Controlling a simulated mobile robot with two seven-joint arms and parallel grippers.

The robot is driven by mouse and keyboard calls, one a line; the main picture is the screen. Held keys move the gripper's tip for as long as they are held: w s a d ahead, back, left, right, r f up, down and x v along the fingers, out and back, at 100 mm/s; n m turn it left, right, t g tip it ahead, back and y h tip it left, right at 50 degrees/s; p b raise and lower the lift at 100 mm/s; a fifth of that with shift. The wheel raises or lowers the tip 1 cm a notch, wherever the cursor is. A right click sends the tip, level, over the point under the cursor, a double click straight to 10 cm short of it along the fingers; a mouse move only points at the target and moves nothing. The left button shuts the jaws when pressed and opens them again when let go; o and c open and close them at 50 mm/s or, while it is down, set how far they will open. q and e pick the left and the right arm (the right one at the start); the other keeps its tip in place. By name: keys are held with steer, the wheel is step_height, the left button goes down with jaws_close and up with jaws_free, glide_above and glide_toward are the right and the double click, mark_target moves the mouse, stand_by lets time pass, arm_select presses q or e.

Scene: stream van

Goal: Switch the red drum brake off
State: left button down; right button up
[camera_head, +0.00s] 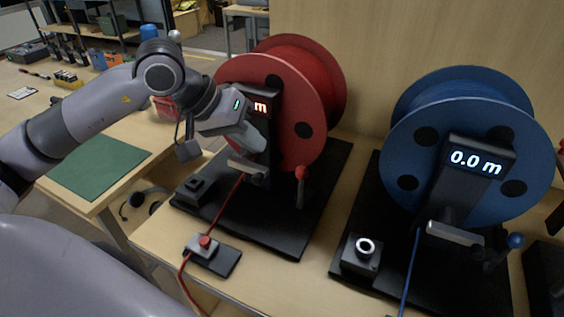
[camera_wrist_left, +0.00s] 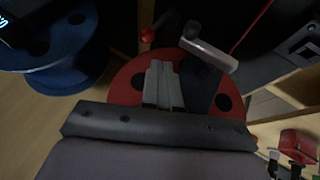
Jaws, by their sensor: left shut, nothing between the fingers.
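The red cable drum (camera_head: 305,85) stands on a black base plate (camera_head: 275,235). It also shows upside down in the wrist view (camera_wrist_left: 125,88). A small dark box (camera_head: 197,187) sits on the plate's left corner, with no lit ring visible; I cannot tell its switch position. My left gripper (camera_head: 262,148) is shut and empty in front of the drum's post, just above the light-grey cable guide (camera_head: 246,166). Its closed fingers (camera_wrist_left: 162,70) show against the red drum in the wrist view. The drum's display (camera_head: 260,106) is partly hidden; only "m" shows. My right gripper is out of view.
A red-knobbed crank (camera_head: 300,180) stands right of the guide. The blue drum (camera_head: 400,150) reads 0.0 m; its box (camera_head: 362,255) has a lit white ring.

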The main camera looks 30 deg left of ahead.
arm_select(q)
steer(key=shift+d+f, duration=0.1)
steer(key=p, duration=0.2)
glide_toward(301, 188)
steer(key=w+f, duration=0.2)
steer(key=w, duration=0.1)
steer(key=shift+w+f, duration=0.1)
steer(key=shift+w, duration=0.2)
